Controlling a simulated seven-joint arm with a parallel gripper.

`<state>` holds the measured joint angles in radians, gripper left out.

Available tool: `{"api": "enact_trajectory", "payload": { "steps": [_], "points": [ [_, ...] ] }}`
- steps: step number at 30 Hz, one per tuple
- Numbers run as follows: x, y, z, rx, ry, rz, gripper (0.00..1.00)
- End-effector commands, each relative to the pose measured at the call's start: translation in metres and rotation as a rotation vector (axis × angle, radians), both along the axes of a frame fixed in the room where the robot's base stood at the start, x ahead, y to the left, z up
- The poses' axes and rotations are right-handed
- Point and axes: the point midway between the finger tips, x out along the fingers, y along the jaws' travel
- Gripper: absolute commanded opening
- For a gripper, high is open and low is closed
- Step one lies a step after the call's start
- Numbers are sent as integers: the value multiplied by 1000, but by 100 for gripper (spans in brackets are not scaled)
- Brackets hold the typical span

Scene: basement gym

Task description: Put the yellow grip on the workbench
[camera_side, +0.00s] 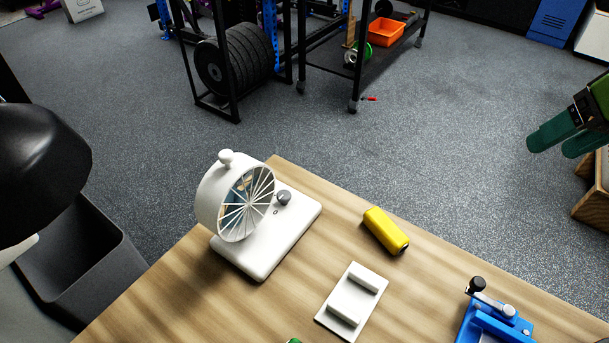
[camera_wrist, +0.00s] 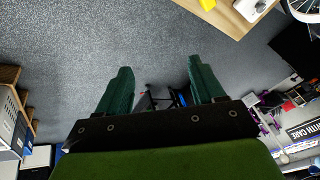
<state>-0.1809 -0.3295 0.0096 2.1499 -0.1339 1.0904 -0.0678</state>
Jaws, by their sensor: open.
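The yellow grip (camera_side: 386,230) lies on its side on the wooden workbench (camera_side: 420,290), near the bench's far edge, with a dark end facing lower right. A bit of it also shows at the top edge of the wrist view (camera_wrist: 207,4). My gripper (camera_side: 548,143) has green fingers and is at the right edge of the side view, away from the grip and over the floor side. In the wrist view its two fingers (camera_wrist: 160,66) are spread apart with nothing between them.
A white fan-like wheel on a base (camera_side: 269,241) stands left of the grip. A white cradle (camera_side: 352,300) lies in front of it. A blue clamp device (camera_side: 491,322) is at the bench's lower right. A wooden crate (camera_side: 592,202) stands below my gripper at right.

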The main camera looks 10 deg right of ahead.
Motion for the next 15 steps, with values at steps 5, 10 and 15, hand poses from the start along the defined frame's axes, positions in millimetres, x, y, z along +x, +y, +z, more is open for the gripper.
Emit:
{"api": "enact_trajectory", "payload": {
  "steps": [5, 10, 15],
  "points": [
    [-43, -37, -2, 65, -141, -160, 68],
    [-61, -50, -9, 93, -207, -233, 68],
    [-64, -52, -11, 98, -219, -248, 68]
  ]
}}
